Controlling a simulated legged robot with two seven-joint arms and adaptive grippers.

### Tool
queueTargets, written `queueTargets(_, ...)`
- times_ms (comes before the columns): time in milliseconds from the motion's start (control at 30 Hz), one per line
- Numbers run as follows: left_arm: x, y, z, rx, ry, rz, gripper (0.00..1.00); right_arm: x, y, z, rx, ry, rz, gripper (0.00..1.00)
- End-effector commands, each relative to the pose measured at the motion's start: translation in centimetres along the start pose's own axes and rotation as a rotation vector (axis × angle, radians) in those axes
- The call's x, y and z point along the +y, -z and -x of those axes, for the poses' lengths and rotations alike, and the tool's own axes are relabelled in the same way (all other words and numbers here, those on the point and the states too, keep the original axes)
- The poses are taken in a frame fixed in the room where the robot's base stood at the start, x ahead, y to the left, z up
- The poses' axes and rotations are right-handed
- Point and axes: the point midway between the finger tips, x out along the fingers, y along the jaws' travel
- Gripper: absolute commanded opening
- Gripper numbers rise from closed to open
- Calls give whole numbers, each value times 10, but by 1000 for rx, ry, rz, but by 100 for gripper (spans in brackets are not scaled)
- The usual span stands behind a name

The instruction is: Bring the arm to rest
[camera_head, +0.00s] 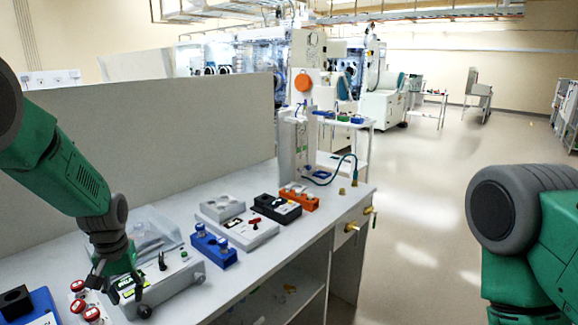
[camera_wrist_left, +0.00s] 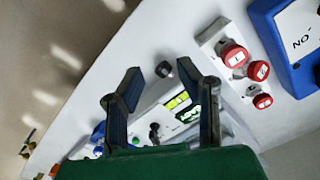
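My left gripper (camera_head: 118,285) is over the front left part of the workbench, above a grey control box (camera_head: 178,280) with a black toggle and green displays. In the left wrist view the two fingers of the left gripper (camera_wrist_left: 158,82) are spread apart with nothing between them. The grey box (camera_wrist_left: 152,115) shows behind and between the fingers there. Whether a finger touches the box is hard to tell. My right arm (camera_head: 535,225) shows at the right edge of the head view, and its gripper is out of frame.
Red buttons (camera_head: 78,290) and a blue tray (camera_head: 45,300) are left of the box. A blue block (camera_head: 213,248), a grey device (camera_head: 238,230), a black block (camera_head: 277,208) and an orange block (camera_head: 299,196) stand farther along the bench. A grey panel (camera_head: 190,125) borders the back. Open floor (camera_head: 425,220) lies right.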

Motion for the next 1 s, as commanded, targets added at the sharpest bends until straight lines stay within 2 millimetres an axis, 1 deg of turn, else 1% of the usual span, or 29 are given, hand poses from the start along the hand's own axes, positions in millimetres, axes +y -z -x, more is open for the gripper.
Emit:
queueTargets(33, -1, -11, -14, -6, 4, -6, 31, 0, 0, 0, 0, 0, 0, 40)
queueTargets(167, -5, -39, -51, -5, 13, -27, 31, 0, 0, 0, 0, 0, 0, 40)
queueTargets(267, -9, -71, -86, -8, 20, -48, 31, 0, 0, 0, -1, 0, 0, 40)
queueTargets(300, -11, -87, -101, -10, 23, -60, 31, 0, 0, 0, -1, 0, 0, 40)
queueTargets(367, -14, -118, -126, -14, 27, -81, 31, 0, 0, 0, -1, 0, 0, 40)
queueTargets(400, -17, -142, -141, -15, 29, -97, 31, 0, 0, 0, -1, 0, 0, 40)
queueTargets(467, -21, -181, -162, -16, 28, -124, 31, 0, 0, 0, -1, 0, 0, 40)
queueTargets(500, -24, -205, -171, -15, 26, -140, 31, 0, 0, 0, -1, 0, 0, 40)
queueTargets(567, -28, -239, -181, -14, 22, -163, 31, 0, 0, 0, -1, 0, 0, 40)
queueTargets(600, -30, -260, -185, -12, 18, -177, 31, 0, 0, 0, -1, 0, 0, 40)
queueTargets(667, -32, -290, -188, -11, 11, -196, 31, 0, 0, 0, -1, 0, 0, 40)
queueTargets(700, -34, -308, -188, -11, 6, -208, 31, 0, 0, 0, -1, 0, 0, 40)
queueTargets(767, -37, -334, -187, -11, -2, -223, 31, 0, 0, 0, -1, 0, 0, 40)
queueTargets(800, -38, -350, -184, -11, -8, -233, 31, 0, 0, 0, -1, 0, 0, 40)
queueTargets(867, -40, -373, -180, -11, -18, -247, 31, 0, 0, 0, -1, 0, 0, 40)
queueTargets(900, -41, -388, -175, -12, -25, -256, 31, 0, 0, 0, -1, 0, 0, 40)
queueTargets(933, -40, -390, -178, -5, -28, -261, 31, 0, -1, -5, -1, 0, 0, 40)
queueTargets(1000, -37, -382, -200, 8, -27, -268, 31, 0, -1, -24, 1, 0, 0, 40)
